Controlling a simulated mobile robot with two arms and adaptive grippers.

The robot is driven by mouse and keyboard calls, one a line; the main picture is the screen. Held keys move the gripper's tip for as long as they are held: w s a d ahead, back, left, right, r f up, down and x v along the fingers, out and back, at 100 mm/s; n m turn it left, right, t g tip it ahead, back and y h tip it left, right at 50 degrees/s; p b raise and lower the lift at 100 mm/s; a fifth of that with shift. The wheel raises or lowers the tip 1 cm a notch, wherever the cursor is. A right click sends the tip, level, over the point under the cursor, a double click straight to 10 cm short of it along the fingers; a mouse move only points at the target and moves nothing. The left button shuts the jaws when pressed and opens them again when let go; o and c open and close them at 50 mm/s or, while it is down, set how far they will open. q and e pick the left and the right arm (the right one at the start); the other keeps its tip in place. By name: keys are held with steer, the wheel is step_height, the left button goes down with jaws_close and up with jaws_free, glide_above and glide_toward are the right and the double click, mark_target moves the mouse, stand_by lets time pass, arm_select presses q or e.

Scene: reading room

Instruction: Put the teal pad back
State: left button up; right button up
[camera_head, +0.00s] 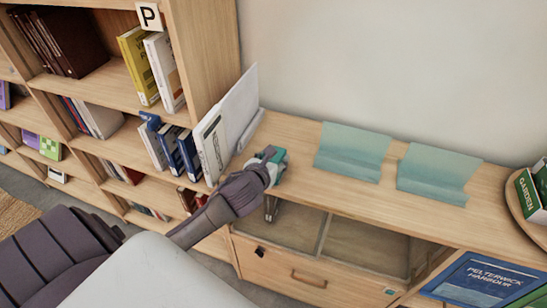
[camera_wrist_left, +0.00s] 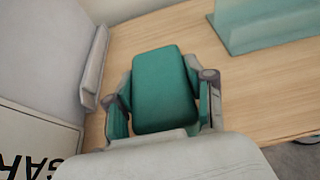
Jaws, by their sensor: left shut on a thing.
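The teal pad (camera_wrist_left: 165,88) is a small block with rounded edges, seen between the two fingers of my left gripper (camera_wrist_left: 163,103) in the left wrist view. That gripper is shut on it. In the head view my left gripper (camera_head: 272,166) is over the left end of the low wooden cabinet top, just right of a white panel with a ledge. There the pad is mostly hidden by the gripper, with only bits of teal showing. I cannot tell whether the pad touches the cabinet top. My right gripper is not in view.
Two pale teal stands (camera_head: 353,151) (camera_head: 437,173) sit on the cabinet top (camera_head: 300,140) to the right. A white panel (camera_head: 240,107) and a white book (camera_head: 211,150) stand close left. A round tray (camera_head: 516,205) with books is at the right edge. A tall bookcase (camera_head: 207,50) stands left.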

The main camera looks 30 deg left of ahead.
arm_select(q)
steer(key=shift+f, duration=0.1)
steer(key=o, duration=1)
steer(key=b+v, duration=0.1)
steer(key=v, duration=1.1)
steer(key=shift+s, duration=0.1)
